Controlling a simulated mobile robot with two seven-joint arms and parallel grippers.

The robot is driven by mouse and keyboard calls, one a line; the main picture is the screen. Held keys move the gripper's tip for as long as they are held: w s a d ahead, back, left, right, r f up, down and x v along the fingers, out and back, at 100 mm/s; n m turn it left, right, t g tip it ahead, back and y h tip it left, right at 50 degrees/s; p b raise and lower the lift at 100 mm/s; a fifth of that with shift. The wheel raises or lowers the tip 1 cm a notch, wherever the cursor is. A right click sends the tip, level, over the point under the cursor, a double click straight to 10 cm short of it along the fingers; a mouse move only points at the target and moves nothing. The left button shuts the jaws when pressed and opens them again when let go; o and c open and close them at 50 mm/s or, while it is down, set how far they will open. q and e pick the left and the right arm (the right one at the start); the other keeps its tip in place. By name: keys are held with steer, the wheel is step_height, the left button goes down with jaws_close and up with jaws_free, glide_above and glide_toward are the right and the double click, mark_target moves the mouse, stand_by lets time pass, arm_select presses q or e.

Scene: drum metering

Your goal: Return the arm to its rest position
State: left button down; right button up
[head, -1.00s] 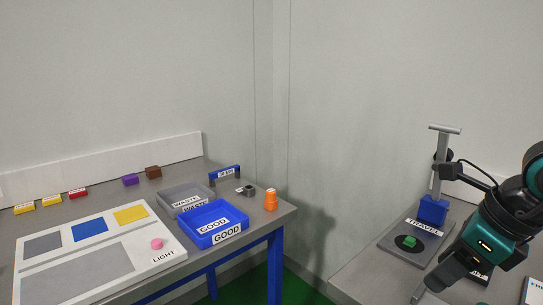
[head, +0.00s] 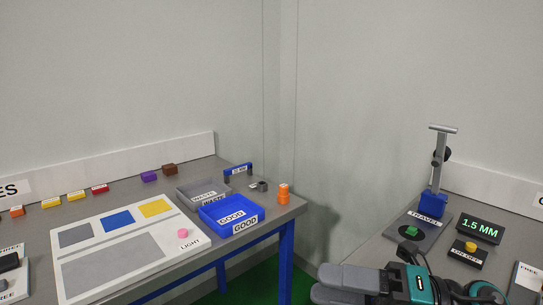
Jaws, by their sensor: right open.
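My right gripper (head: 322,284) is at the bottom of the head view, right of centre. Its two grey fingers point left with a gap between them, and nothing shows in the gap. It is in front of the right bench, well apart from the measuring stand (head: 436,180) with its blue block. A green piece (head: 411,231) sits on the dark disc of the stand's base. My right arm comes in from the lower right edge, with its teal and black links partly cut off. My left gripper is not in view.
A display (head: 477,228) reading 1.5 MM and a yellow button (head: 471,246) are beside the stand. The left table holds a blue GOOD tray (head: 247,212), a grey WASTE tray (head: 201,189), an orange piece (head: 284,194) and a white board (head: 147,251). A gap separates the benches.

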steer(key=w+d+f+m+t+h, duration=0.1)
steer(key=d+f+m+t+h, duration=0.3)
steer(key=m, duration=0.5)
steer(key=w+d+f+m+t+h+p, duration=0.1)
steer(key=w+f+m+t+h, duration=0.1)
steer(key=f+m+t+h, duration=0.35)
steer(key=w+d+f+m+t+h, duration=0.1)
steer(key=d+f+m+t+h, duration=0.3)
steer(key=m, duration=0.8)
steer(key=s+f+m+g+h, duration=0.1)
steer(key=s+f+m+g, duration=0.2)
steer(key=f, duration=0.5)
steer(key=s+f+m+g+h, duration=0.2)
steer(key=s+f+m+g, duration=0.1)
steer(key=s+f+m, duration=0.3)
step_height(320, 180, down, 3)
steer(key=shift+s+f+p, duration=0.1)
steer(key=shift+s+p, duration=0.35)
steer(key=shift+s, duration=0.8)
steer(key=shift+d+h, duration=0.1)
steer(key=shift+h, duration=0.15)
